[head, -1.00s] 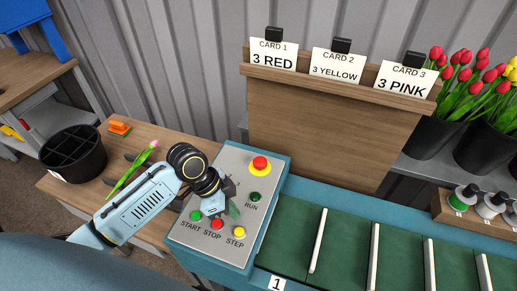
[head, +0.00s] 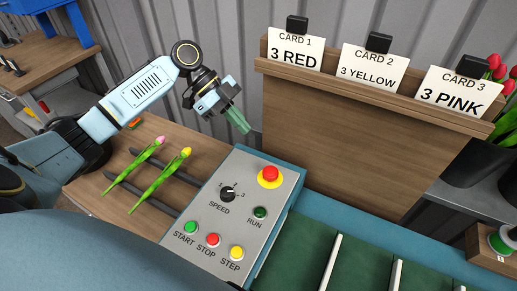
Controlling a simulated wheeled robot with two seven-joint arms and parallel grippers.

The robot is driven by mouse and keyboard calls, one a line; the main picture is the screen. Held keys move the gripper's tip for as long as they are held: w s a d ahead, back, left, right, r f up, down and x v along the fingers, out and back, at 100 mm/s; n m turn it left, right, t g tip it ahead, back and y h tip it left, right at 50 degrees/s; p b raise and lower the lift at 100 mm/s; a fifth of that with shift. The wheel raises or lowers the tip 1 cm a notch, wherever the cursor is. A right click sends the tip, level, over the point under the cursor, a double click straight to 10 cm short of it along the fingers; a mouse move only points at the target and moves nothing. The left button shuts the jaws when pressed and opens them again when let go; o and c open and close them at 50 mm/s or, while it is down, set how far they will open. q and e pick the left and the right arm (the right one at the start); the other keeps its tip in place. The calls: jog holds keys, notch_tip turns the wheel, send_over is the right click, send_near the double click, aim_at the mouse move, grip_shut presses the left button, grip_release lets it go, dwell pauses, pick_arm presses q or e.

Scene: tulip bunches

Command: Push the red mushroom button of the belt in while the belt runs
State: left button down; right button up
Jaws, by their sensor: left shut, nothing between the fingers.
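The red mushroom button (head: 270,174) stands up on its yellow disc at the far end of the grey control panel (head: 190,221). My left gripper (head: 241,124) is shut and empty, in the air above and beyond the panel's far edge, up and to the left of the button. It appears clear of the button. The RUN lamp (head: 260,212) is dark green; I cannot tell if it is lit. The dark green belt (head: 299,249) with white bars (head: 332,262) lies right of the panel. My right gripper is not in view.
The panel also holds a speed knob (head: 228,193) and the START (head: 190,227), STOP (head: 213,240) and STEP (head: 236,252) buttons. A wooden card board (head: 340,135) stands behind the belt.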

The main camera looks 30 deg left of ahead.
pick_arm(q)
send_over(274, 172)
jog(key=a, duration=0.3)
jog(key=f, duration=0.6)
jog(key=shift+s+d+f+p, duration=0.15)
jog(key=shift+d+f+p, duration=0.05)
jog(key=shift+f+p, duration=0.2)
notch_tip(274, 172, down, 3)
jog(key=shift+a+f, duration=0.1)
jog(key=shift+f, duration=0.45)
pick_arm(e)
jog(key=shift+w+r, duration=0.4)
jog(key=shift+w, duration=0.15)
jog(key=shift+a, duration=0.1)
